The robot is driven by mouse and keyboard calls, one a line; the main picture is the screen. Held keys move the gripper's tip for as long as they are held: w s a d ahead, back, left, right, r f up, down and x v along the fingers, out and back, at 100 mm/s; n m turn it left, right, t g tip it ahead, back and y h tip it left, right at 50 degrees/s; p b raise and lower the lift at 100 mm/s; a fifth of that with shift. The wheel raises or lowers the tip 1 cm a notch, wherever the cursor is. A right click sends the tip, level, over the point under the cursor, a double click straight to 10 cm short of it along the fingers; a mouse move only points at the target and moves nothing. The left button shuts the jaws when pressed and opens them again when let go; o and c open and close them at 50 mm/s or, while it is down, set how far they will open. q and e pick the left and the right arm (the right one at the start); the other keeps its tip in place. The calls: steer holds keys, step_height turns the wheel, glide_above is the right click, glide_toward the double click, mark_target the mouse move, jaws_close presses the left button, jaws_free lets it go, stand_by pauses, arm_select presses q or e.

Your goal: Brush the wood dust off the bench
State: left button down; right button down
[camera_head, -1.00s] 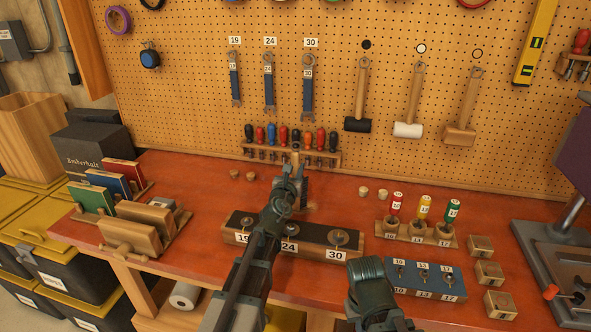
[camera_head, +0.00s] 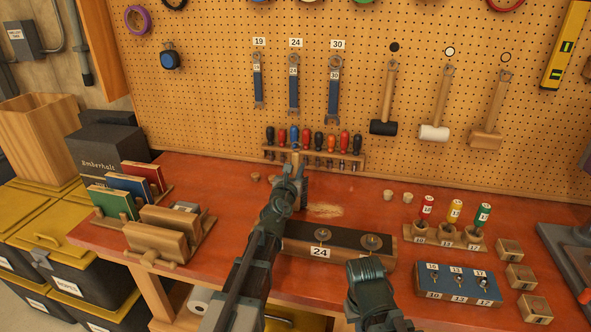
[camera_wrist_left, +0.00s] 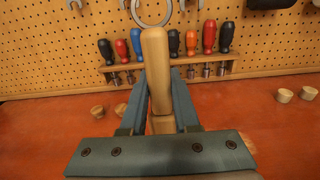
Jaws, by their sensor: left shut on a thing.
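A pale patch of wood dust (camera_head: 326,210) lies on the red bench top (camera_head: 345,190), behind the numbered black-topped block. My left gripper (camera_head: 295,180) is just left of the dust and shut on the brush. The wooden brush handle (camera_wrist_left: 155,65) stands up between the jaws in the left wrist view; its tip (camera_head: 296,153) shows in the head view. The brush's lower end is mostly hidden by my gripper, so I cannot tell whether it touches the bench.
A screwdriver rack (camera_head: 315,155) stands behind at the pegboard. The black-topped block (camera_head: 338,246) is in front of the dust. A book holder (camera_head: 170,240) stands left. Bench between is clear.

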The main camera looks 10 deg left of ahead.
mark_target(295, 152)
arm_select(q)
step_height(295, 152, up, 3)
steer(key=p, duration=0.2)
steer(key=shift+r+p, duration=0.2)
steer(key=shift+p, duration=0.2)
steer(key=shift+a+r+p, duration=0.25)
steer(key=shift+r+p, duration=0.45)
steer(key=shift+p, duration=0.05)
step_height(295, 152, up, 3)
steer(key=p, duration=0.3)
steer(key=shift+d+r, duration=0.1)
steer(key=shift+r, duration=0.05)
